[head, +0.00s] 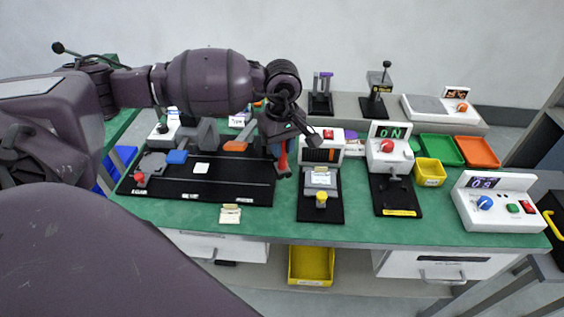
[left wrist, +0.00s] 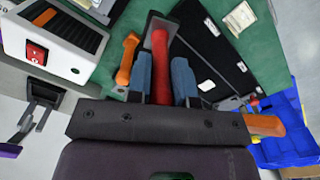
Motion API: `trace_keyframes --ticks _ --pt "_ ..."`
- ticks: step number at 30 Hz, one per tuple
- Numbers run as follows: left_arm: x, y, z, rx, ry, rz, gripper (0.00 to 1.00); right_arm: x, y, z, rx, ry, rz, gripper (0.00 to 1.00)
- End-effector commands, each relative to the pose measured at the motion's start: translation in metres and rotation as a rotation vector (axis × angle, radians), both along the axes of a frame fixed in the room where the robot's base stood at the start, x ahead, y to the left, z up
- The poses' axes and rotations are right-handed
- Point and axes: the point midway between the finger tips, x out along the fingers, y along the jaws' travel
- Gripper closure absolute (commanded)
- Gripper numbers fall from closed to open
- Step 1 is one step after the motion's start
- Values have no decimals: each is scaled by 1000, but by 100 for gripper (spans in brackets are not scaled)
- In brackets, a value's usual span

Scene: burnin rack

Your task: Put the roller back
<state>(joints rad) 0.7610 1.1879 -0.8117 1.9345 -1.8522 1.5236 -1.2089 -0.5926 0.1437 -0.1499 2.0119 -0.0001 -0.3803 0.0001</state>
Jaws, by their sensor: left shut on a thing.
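My left gripper (head: 283,143) is over the right end of the black work board (head: 240,185), pointing down. In the left wrist view its blue fingertips (left wrist: 160,78) are shut on a red bar (left wrist: 160,65) with a dark part around its far end. I take this to be the roller, but most of its shape is hidden. In the head view a red piece (head: 283,162) shows just below the fingers. I cannot tell whether it touches the surface below. My right gripper is not in view.
An orange thing (left wrist: 128,60) lies beside the gripper in the wrist view. A white device with a red switch (head: 323,145) stands close on the right. Yellow, green and orange trays (head: 478,152) stand at right.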

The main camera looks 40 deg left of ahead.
Motion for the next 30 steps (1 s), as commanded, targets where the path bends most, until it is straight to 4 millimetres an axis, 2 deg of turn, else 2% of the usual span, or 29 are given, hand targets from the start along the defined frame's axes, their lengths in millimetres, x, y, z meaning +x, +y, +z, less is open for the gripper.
trace_keyframes --ticks 11,30 --pt "-1 0 -52 -1 4 0 100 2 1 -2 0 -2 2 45" --pt "0 0 -64 0 2 0 100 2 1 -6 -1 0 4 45"
